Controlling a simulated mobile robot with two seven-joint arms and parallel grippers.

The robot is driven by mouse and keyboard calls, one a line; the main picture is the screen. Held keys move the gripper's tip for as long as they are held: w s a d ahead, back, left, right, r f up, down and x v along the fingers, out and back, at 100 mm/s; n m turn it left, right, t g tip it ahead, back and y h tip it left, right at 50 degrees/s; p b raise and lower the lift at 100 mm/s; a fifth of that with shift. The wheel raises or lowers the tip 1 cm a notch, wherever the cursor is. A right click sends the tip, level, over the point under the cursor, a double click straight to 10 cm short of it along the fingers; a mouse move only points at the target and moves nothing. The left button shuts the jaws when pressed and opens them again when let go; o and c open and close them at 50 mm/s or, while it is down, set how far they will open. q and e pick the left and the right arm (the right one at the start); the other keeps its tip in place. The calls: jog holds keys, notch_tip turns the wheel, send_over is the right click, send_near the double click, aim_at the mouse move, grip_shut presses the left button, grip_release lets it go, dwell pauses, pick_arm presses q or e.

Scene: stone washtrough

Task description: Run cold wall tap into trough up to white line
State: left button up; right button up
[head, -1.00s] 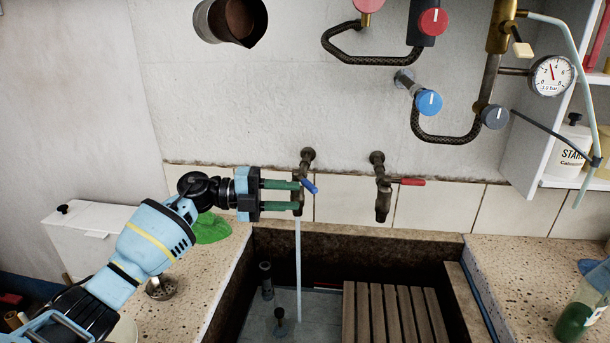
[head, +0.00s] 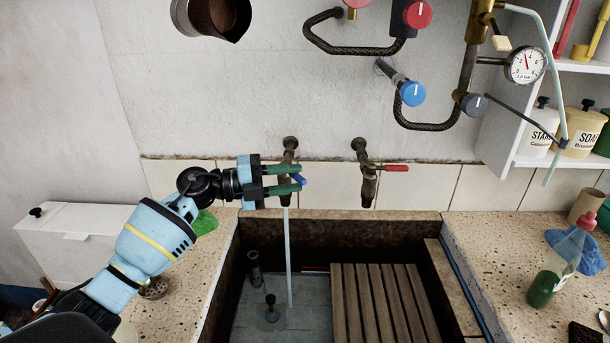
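The cold wall tap (head: 287,150), with a blue lever (head: 300,180), is on the tiled wall. A thin water stream (head: 288,250) falls from it into the stone trough (head: 340,228). My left gripper (head: 294,179) is at this tap. Its two green fingers stand apart, one above the other, with the blue lever between their tips. I cannot tell whether they touch it. The trough's bottom looks grey and wet at left; the water depth is unclear. I cannot make out the white line. My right gripper is not in view.
A red-lever tap (head: 366,178) is to the right. A slatted wooden board (head: 385,305) fills the trough's right part. An upright plug-like piece (head: 271,306) stands at left. A green bottle (head: 550,275) is on the right counter. Pipes and a gauge (head: 526,65) hang above.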

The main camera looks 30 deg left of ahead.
aim_at(294, 178)
pick_arm(q)
jog(key=shift+x, duration=1.95)
jog(key=shift+c, duration=0.3)
grip_shut()
